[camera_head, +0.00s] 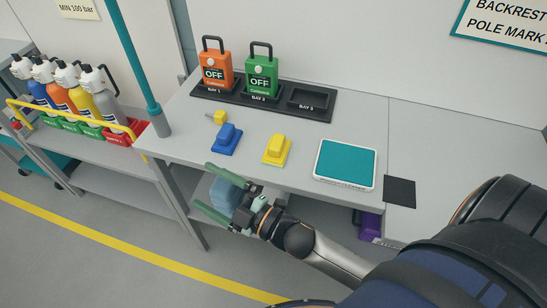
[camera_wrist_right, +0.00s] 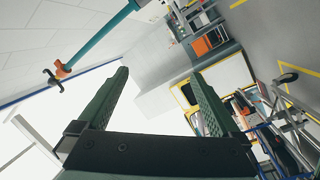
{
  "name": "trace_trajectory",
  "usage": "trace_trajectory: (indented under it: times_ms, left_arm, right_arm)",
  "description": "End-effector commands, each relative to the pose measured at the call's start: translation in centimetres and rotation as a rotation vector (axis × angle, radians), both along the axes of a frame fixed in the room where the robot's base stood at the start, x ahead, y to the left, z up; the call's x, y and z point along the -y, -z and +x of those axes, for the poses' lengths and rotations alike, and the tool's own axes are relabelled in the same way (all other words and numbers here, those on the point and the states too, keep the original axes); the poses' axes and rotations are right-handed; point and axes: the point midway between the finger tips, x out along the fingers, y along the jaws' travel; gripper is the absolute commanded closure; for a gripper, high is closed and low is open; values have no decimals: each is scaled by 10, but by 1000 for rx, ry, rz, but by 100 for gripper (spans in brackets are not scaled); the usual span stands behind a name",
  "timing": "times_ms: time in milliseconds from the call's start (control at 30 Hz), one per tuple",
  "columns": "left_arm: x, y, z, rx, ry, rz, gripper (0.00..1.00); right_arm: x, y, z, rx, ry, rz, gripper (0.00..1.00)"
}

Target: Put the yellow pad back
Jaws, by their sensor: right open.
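The yellow pad (camera_head: 276,150), a yellow block on a flat yellow base, sits on the grey bench near its front edge. A similar blue pad (camera_head: 227,139) sits to its left. My right gripper (camera_head: 204,187) is in front of the bench edge, below and left of the yellow pad and apart from it. Its green fingers are spread. In the right wrist view the gripper (camera_wrist_right: 159,74) also shows open, with nothing between the fingers; no pad shows there. My left gripper is in neither view.
A teal-topped white tray (camera_head: 345,163) and dark square (camera_head: 399,192) lie right of the pads. A black rack (camera_head: 318,117) behind holds orange (camera_head: 216,69) and green (camera_head: 261,76) units; bay 3 is empty. A teal pole (camera_head: 134,55) and bottles (camera_head: 103,94) stand left.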

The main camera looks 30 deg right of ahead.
Motion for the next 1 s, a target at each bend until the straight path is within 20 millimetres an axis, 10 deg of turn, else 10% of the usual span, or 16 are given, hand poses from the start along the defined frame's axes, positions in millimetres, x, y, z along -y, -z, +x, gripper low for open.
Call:
trace_trajectory:
  times_ms: [100,300,1000]
  left_arm:
    - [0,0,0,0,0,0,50]
    - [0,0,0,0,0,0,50]
    - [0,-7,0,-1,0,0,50]
  right_arm:
    - [45,99,-40,-482,228,271,0]
    - [71,187,-117,-928,464,532,0]
    - [75,198,-141,-1035,523,596,0]
